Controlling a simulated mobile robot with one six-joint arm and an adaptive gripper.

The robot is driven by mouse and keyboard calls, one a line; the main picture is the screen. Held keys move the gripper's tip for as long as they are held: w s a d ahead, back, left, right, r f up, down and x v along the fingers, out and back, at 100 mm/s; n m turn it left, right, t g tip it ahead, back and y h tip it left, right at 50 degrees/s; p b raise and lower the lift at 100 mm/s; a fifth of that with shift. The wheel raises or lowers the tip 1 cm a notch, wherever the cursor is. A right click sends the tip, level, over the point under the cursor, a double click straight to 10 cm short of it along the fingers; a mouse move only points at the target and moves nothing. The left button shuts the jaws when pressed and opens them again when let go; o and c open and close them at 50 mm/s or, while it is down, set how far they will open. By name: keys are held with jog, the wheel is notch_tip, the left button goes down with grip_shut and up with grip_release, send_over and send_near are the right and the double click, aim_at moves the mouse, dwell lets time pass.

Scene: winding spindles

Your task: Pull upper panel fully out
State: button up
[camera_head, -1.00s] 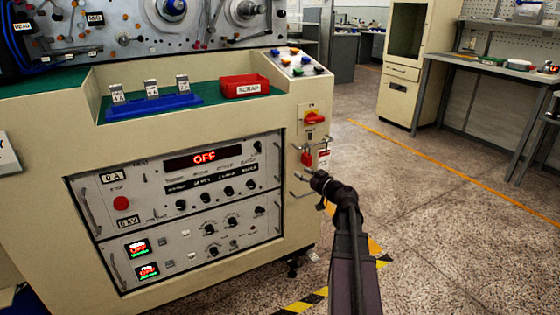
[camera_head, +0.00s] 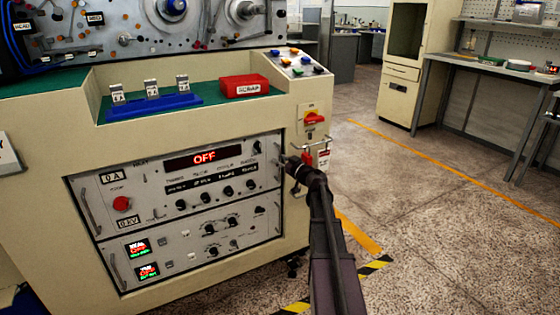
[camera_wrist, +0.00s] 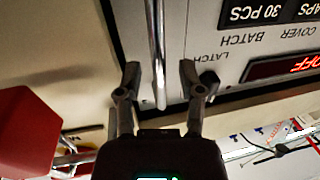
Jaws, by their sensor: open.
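The upper panel (camera_head: 162,198) is a light grey control unit set in the cream cabinet front, with a red OFF display (camera_head: 204,157). It has a bar handle at each end, the left one (camera_head: 90,211) and the right one. My gripper (camera_head: 283,164) is at the panel's right end and hides much of the right handle in the head view. In the wrist view, my gripper (camera_wrist: 160,78) is open. The metal handle bar (camera_wrist: 157,45) runs between its two fingers, with visible gaps on both sides. The panel face (camera_wrist: 225,45) shows there upside down.
The lower panel (camera_head: 190,266) sits directly beneath, flush. A red rotary switch (camera_head: 314,118) and a red tagged lock (camera_head: 307,157) are on the cabinet close to my wrist. A red block-like part (camera_wrist: 25,130) is near my gripper. Open floor (camera_head: 430,230) lies to the right.

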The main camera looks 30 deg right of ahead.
jog(key=shift+w, duration=0.2)
grip_shut()
jog(key=shift+s, duration=0.15)
